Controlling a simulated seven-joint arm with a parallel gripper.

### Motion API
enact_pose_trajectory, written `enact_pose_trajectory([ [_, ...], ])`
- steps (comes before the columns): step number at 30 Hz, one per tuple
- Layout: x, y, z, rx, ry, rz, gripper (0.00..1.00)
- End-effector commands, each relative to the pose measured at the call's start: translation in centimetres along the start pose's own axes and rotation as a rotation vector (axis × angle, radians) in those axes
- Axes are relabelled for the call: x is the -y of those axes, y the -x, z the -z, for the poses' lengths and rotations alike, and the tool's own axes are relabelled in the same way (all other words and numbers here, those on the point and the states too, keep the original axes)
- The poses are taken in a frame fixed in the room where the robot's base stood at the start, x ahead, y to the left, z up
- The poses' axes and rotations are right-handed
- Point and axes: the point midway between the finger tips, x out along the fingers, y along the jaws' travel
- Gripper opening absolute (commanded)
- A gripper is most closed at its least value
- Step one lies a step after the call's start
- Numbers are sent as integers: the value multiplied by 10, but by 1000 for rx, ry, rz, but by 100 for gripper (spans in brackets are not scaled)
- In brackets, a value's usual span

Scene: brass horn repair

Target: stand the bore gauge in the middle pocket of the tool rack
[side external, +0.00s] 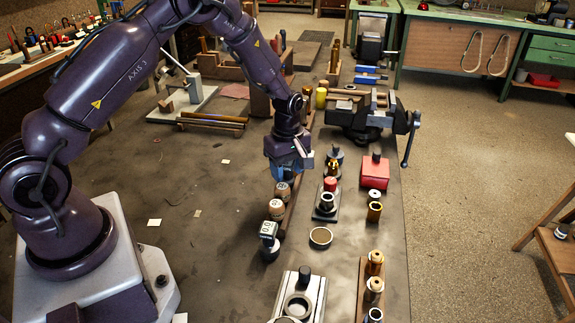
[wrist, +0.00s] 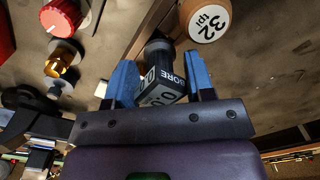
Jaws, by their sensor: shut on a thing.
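My gripper (wrist: 160,82) is shut on the bore gauge (wrist: 165,90), a dark and pale block lettered "BORE" with a black cylindrical end. It sits between the two blue fingers in the wrist view. In the side view my gripper (side external: 291,168) is above the bench, behind a row of wooden-handled tools; the fingers largely hide the gauge. A brown wooden rail (side external: 292,208), perhaps the tool rack, runs beside that row. Its pockets cannot be made out. A round handle marked "32 tpi" (wrist: 208,20) is close to the gauge in the wrist view.
A red-knobbed fixture (side external: 330,184), a red box (side external: 375,170) and a vise (side external: 365,115) are to the right. The bench left of the row is mostly clear.

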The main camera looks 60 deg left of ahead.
Motion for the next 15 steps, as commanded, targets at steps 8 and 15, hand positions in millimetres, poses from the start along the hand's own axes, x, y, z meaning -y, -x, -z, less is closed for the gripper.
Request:
enact_pose_trajectory([
  [8,0,-7,0,0,0,-1,15],
  [15,0,-13,0,0,0,-1,15],
])
